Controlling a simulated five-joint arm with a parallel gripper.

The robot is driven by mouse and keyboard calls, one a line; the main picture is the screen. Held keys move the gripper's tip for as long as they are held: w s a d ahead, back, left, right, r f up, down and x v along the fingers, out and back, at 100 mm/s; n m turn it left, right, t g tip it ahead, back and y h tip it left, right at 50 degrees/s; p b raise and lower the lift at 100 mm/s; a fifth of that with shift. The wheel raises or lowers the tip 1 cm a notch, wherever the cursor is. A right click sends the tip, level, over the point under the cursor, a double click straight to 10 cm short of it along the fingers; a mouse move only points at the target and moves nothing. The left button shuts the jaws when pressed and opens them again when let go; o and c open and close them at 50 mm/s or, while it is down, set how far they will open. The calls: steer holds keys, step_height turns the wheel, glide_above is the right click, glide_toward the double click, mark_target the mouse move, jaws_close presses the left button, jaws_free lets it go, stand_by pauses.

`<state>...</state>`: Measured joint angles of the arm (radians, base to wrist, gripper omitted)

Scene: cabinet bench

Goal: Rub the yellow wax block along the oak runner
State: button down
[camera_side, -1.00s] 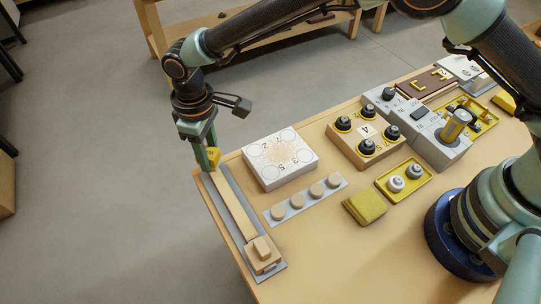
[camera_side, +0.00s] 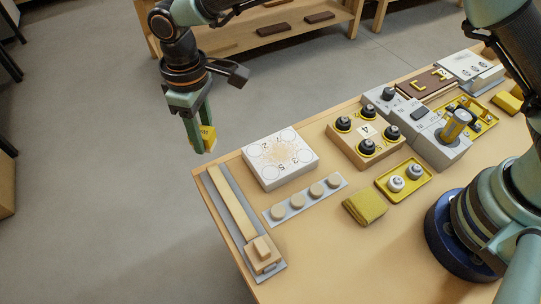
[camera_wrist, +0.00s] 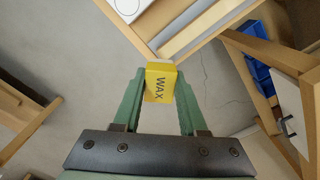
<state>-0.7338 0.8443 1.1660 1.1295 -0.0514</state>
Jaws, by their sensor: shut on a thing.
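The yellow wax block (camera_wrist: 160,84), marked WAX, is held between the two green fingers of my gripper (camera_wrist: 160,100). In the side view the wax block (camera_side: 208,137) shows between the fingertips of my gripper (camera_side: 203,140), raised and apart from the bench. The oak runner (camera_side: 232,204) is a long pale strip on a grey base plate along the bench's left edge. A small wooden block (camera_side: 262,251) sits at its near end. My gripper appears above and beyond the runner's far end. Part of the wax is hidden by the fingers.
A white numbered board (camera_side: 280,160) and a grey strip with several round wooden pegs (camera_side: 305,197) lie right of the runner. A yellow sponge-like block (camera_side: 365,207), a yellow tray (camera_side: 403,180) and a knob box (camera_side: 366,136) stand farther right. The floor beyond the left edge is open.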

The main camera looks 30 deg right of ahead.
mark_target(204, 130)
steer(key=shift+r, duration=0.1)
steer(key=shift+r, duration=1.4)
steer(key=shift+w+d+r, duration=0.1)
steer(key=shift+d, duration=0.2)
steer(key=w+d+r+m, duration=0.2)
steer(key=d+r+m, duration=0.1)
steer(key=d, duration=0.9)
steer(key=s+d+r+m, duration=0.1)
steer(key=s+d+m, duration=0.2)
steer(key=d, duration=0.8)
steer(key=s+d+r+m, duration=0.1)
steer(key=s+d+m, duration=0.2)
steer(key=d, duration=0.9)
steer(key=s, duration=0.2)
steer(key=shift+s+r, duration=0.25)
steer(key=shift+s, duration=0.05)
